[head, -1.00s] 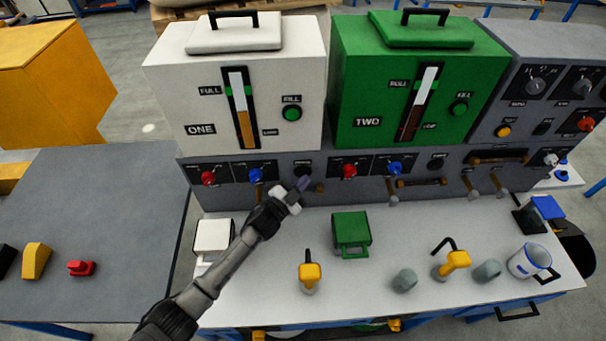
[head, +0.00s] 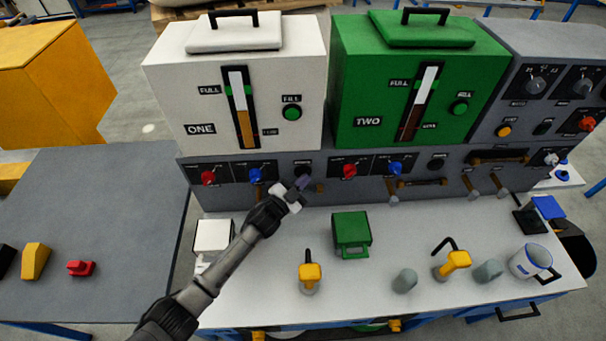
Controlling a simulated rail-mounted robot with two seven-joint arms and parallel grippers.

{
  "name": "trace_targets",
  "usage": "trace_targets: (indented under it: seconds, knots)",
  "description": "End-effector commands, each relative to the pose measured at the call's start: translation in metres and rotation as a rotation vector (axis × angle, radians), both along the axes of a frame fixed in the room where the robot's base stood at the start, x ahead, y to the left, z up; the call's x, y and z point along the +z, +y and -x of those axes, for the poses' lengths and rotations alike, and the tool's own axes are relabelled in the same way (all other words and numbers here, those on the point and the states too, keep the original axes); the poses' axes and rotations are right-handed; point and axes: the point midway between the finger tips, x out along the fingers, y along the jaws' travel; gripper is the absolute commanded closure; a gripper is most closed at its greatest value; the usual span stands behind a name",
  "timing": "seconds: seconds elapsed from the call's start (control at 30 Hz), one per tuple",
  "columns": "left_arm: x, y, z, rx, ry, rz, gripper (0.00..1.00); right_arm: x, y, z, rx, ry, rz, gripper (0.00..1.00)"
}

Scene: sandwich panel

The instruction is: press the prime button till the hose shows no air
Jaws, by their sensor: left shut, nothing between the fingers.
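A dark round button (head: 303,169) sits on the grey panel below the white tank marked ONE (head: 200,95). My left gripper (head: 303,183) is shut and empty, its tip just in front of and below that button. I cannot tell whether it touches the button. A short brownish hose piece (head: 319,188) shows just right of the gripper, partly hidden; air in it cannot be made out. A similar dark button (head: 437,162) and a longer brown hose (head: 422,183) are below the green tank marked TWO (head: 365,100). My right gripper is not in view.
On the white counter (head: 270,300) stand a white box (head: 213,235), a green box (head: 351,230), yellow-handled tools and a white mug (head: 530,262). A grey table (head: 110,210) is at left.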

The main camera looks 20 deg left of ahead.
Motion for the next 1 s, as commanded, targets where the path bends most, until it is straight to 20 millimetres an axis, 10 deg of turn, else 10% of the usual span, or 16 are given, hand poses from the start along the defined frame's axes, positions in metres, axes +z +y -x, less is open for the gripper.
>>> trace_targets:
  seconds: [1.0]
  knots:
    - [0.001, -0.006, 0.013, 0.001, -0.001, 0.000, 1.00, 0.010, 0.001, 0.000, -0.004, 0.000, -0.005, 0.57]
